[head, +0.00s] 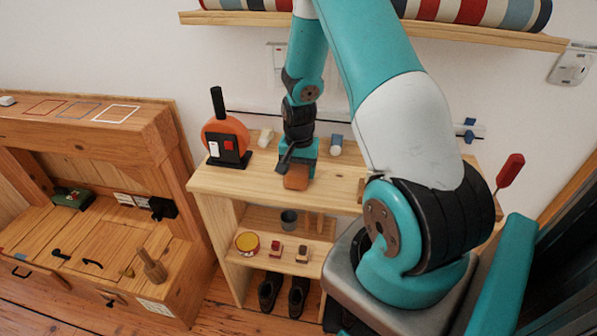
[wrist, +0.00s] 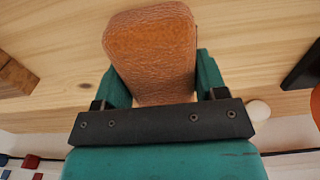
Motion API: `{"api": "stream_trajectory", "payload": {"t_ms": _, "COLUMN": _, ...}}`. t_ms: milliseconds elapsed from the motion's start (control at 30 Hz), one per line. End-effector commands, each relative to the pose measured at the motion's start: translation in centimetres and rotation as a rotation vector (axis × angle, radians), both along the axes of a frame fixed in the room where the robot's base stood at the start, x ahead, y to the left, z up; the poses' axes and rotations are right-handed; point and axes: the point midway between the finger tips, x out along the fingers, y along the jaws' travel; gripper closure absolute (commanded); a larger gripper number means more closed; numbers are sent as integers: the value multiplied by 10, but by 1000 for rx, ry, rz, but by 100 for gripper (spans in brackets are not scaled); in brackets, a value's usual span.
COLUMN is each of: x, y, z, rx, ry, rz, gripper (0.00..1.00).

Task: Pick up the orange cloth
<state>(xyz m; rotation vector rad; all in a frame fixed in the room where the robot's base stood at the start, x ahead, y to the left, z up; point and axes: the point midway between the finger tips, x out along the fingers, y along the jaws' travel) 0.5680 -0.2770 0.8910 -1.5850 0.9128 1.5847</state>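The orange cloth (wrist: 152,50) looks like a thick, rounded pad with a leathery grain in the wrist view. It lies between the two teal fingers of my gripper (wrist: 158,65), which press close on both its sides. In the head view the orange cloth (head: 296,180) shows just below my gripper (head: 298,166), over the front part of the wooden shelf top (head: 232,180). My gripper looks shut on it. I cannot tell whether its underside touches the wood.
An orange disc on a black stand (head: 228,140) is left of my gripper. A pale piece (head: 265,138) and a blue-and-white cylinder (head: 336,144) stand behind. Lower shelves hold a yellow tin (head: 247,243) and dark shoes (head: 284,291). A wooden bench (head: 100,245) is at left.

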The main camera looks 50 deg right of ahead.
Motion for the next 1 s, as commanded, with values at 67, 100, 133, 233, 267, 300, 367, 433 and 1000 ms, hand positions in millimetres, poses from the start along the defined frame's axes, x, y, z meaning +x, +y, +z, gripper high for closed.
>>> {"api": "stream_trajectory", "payload": {"t_ms": 67, "x": 0, "y": 0, "z": 0, "rx": 0, "ry": 0, "rz": 0, "gripper": 59}}
{"api": "stream_trajectory", "payload": {"t_ms": 100, "x": 0, "y": 0, "z": 0, "rx": 0, "ry": 0, "rz": 0, "gripper": 59}}
{"api": "stream_trajectory", "payload": {"t_ms": 133, "x": 0, "y": 0, "z": 0, "rx": 0, "ry": 0, "rz": 0, "gripper": 59}}
{"api": "stream_trajectory", "payload": {"t_ms": 233, "x": 0, "y": 0, "z": 0, "rx": 0, "ry": 0, "rz": 0, "gripper": 59}}
{"api": "stream_trajectory", "payload": {"t_ms": 267, "x": 0, "y": 0, "z": 0, "rx": 0, "ry": 0, "rz": 0, "gripper": 59}}
{"api": "stream_trajectory", "payload": {"t_ms": 300, "x": 0, "y": 0, "z": 1, "rx": 0, "ry": 0, "rz": 0, "gripper": 59}}
{"api": "stream_trajectory", "payload": {"t_ms": 367, "x": 0, "y": 0, "z": 2, "rx": -1, "ry": -1, "rz": 0, "gripper": 59}}
{"api": "stream_trajectory", "payload": {"t_ms": 433, "x": 0, "y": 0, "z": 6, "rx": -1, "ry": -2, "rz": 0, "gripper": 59}}
{"api": "stream_trajectory", "payload": {"t_ms": 1000, "x": 1, "y": -1, "z": 136, "rx": -4, "ry": -7, "rz": 0, "gripper": 59}}
